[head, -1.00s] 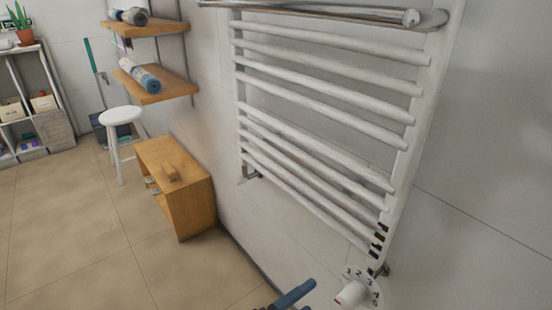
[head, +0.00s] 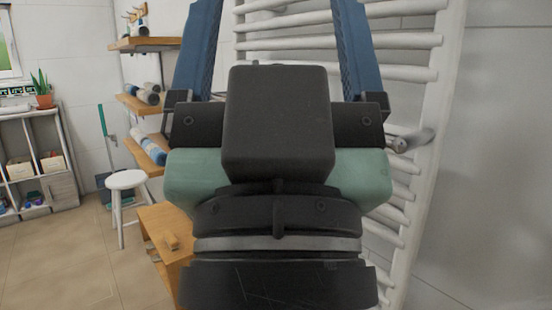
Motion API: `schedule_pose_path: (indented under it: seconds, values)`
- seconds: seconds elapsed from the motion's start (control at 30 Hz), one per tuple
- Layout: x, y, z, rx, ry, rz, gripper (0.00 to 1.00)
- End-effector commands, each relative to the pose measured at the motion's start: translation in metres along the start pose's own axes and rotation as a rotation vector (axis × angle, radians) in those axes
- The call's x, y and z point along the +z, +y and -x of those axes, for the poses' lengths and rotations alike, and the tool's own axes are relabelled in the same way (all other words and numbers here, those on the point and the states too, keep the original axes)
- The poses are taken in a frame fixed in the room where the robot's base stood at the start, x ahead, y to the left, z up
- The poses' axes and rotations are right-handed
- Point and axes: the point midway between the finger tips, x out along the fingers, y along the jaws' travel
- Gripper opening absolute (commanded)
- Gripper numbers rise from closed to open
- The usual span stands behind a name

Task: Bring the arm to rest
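My gripper (head: 275,22) is raised close in front of the head camera and fills the middle of the view. Its two blue fingers point up and stand wide apart, with nothing visible between them. The fingertips reach the top edge of the picture, and their very ends may be cut off. The dark gripper body hides much of what is behind it.
A white towel radiator (head: 421,75) on the wall is behind and right of my gripper. Open floor lies front left.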

Motion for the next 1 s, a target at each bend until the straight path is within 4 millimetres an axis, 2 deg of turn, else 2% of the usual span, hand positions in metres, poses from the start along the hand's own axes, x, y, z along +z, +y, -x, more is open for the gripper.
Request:
schedule_pose_path:
  seconds: [0.03,0.7,0.83,1.0]
  values:
    - [-0.024,0.000,-0.026,0.000,-0.001,0.000,0.84]
    - [-0.161,-0.001,-0.175,-0.002,-0.007,0.001,0.84]
    - [-0.179,-0.001,-0.194,-0.002,-0.007,0.001,0.84]
    - [-0.189,-0.001,-0.205,-0.002,-0.007,0.001,0.84]
